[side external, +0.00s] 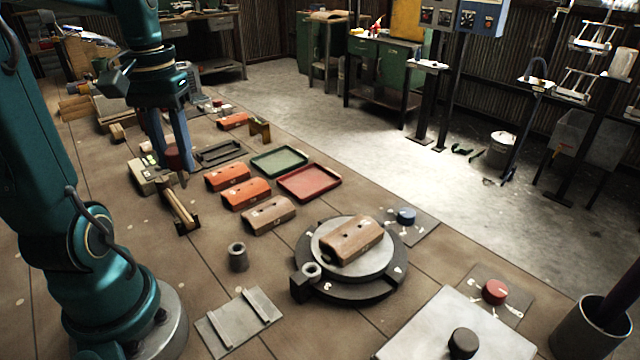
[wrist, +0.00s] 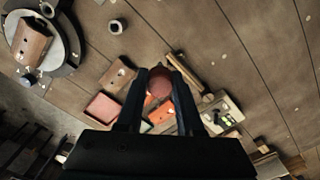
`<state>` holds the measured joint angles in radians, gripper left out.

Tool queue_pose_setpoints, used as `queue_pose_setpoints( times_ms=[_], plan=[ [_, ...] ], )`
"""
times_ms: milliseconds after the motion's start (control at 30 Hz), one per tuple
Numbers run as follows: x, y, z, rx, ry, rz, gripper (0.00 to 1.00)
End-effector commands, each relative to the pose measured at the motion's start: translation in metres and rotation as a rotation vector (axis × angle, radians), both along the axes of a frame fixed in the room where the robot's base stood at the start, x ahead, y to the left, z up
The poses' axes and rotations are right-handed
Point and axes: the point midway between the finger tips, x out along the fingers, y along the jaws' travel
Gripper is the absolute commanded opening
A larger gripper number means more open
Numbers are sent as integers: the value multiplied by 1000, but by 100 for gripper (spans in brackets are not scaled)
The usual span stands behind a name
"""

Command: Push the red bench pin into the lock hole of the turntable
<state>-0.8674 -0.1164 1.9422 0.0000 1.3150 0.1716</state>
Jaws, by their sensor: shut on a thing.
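My gripper (side external: 174,165) is shut on the red bench pin (side external: 172,156) and holds it over the left part of the bench. In the wrist view the pin's round red top (wrist: 159,83) shows between my two fingers (wrist: 159,90); its lower part is hidden. The turntable (side external: 301,245) is well to the right of my gripper, a dark ring with a light disc carrying a brown case. Its lock hole (side external: 312,270) is a light ring on a dark block at the near-left rim. The turntable (wrist: 66,40) is at upper left in the wrist view.
A grey upright sleeve (side external: 238,257) stands between my gripper and the turntable. Orange cases (side external: 240,194), a tan case (side external: 268,215), a red tray (side external: 309,182) and a green tray (side external: 280,162) lie near. A wooden bar (side external: 180,208) is close to my gripper.

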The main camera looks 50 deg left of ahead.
Motion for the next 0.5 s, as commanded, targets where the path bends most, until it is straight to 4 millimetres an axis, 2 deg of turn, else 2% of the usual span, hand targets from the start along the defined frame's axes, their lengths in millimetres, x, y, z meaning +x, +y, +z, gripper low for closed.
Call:
queue_pose_setpoints(
  times_ms=[100,267,500],
  plan=[
    [27,-15,1,-3,2,-125,0],
    [60,-44,1,-1,2,-293,0],
    [94,-105,-3,-1,2,-557,0]
  ],
)
